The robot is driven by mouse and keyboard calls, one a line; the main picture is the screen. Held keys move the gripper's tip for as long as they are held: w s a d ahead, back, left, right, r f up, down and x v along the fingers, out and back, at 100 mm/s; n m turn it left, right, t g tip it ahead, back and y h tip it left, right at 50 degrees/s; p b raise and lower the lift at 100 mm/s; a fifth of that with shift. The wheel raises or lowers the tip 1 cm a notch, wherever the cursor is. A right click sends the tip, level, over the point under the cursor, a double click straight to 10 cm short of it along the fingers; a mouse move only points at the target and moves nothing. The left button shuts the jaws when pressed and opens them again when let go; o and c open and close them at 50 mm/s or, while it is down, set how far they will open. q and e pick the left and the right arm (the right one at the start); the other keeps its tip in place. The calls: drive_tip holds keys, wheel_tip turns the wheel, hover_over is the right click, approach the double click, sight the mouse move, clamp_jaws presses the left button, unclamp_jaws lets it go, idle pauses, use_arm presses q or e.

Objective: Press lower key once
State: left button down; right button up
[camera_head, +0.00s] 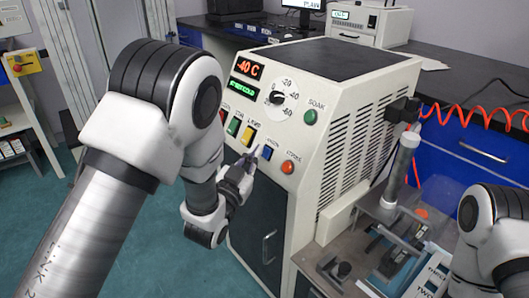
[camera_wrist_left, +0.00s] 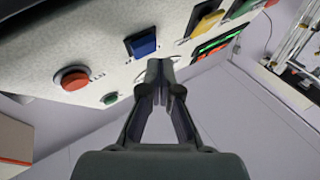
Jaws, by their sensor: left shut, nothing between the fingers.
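The cream machine (camera_head: 340,80) has a row of coloured keys on its front panel. The yellow key (camera_head: 248,136), with a small label that seems to read "LOWER", is left of the blue key (camera_head: 266,152). My left gripper (camera_head: 256,154) is shut and empty, its tips close to the panel by these two keys. In the left wrist view its shut tips (camera_wrist_left: 160,66) point at the panel, below the blue key (camera_wrist_left: 143,44) and the yellow key (camera_wrist_left: 206,21). Whether they touch the panel I cannot tell. My right arm shows at the right edge; its gripper is out of view.
The panel also has a green key (camera_head: 233,126), an orange round button (camera_head: 288,167), a dial (camera_head: 277,98), a green soak button (camera_head: 310,117) and a red display (camera_head: 249,68) reading -40 C. A bench with a press (camera_head: 398,170) stands at the right.

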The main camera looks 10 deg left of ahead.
use_arm(q)
drive_tip(key=shift+w+d+f, duration=0.1)
drive_tip(key=shift+w+d, duration=0.05)
drive_tip(key=shift+w, duration=0.05)
